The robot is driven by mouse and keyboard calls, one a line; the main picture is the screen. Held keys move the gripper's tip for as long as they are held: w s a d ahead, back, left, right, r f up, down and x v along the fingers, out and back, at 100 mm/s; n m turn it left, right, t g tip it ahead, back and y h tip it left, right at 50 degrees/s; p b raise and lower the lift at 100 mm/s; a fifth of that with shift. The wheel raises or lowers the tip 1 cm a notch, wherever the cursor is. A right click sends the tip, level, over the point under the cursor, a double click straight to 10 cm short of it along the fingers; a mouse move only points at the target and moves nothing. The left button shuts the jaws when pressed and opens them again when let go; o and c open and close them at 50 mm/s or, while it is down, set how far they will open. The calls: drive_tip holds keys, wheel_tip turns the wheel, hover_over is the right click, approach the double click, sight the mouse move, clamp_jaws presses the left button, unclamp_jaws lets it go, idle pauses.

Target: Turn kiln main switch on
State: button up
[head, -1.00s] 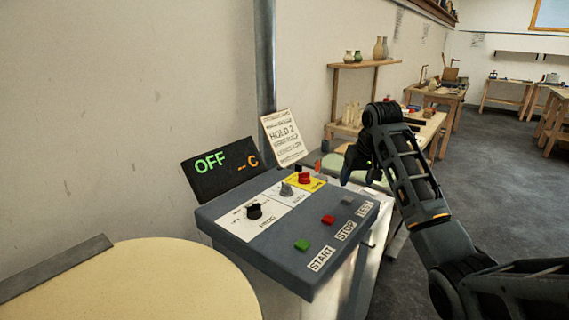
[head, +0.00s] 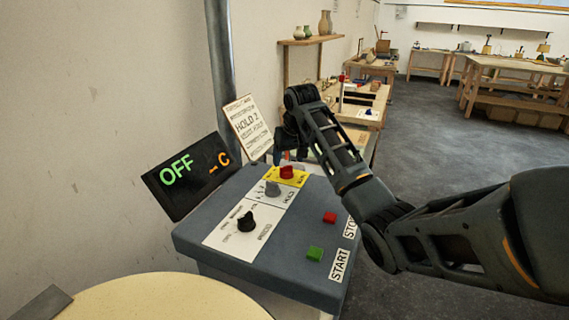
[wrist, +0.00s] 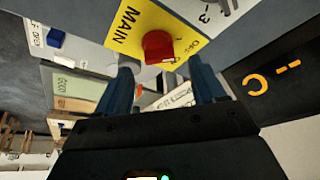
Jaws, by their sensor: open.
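The kiln main switch is a red knob (head: 287,172) on a yellow plate (head: 298,181) at the far end of the grey control panel (head: 193,226). In the wrist view the red knob (wrist: 158,47) sits on the yellow plate marked MAIN (wrist: 128,25). My gripper (head: 290,150) is just beyond and above the knob in the head view. In the wrist view its two blue fingers (wrist: 162,80) are apart, with the knob ahead between them and nothing held. The display (head: 190,172) reads OFF in green, with an orange dash and C.
A grey knob (head: 272,188), a black knob (head: 246,221), a red button (head: 330,217) and a green button (head: 315,254) share the panel. A sign (head: 248,127) stands behind it. A round pale surface (head: 165,298) is in front. Grey floor (head: 440,125) is open at right.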

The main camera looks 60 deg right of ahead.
sight(286, 167)
drive_tip(key=shift+x, duration=2.05)
drive_tip(key=shift+c, duration=0.3)
drive_tip(key=c, duration=1)
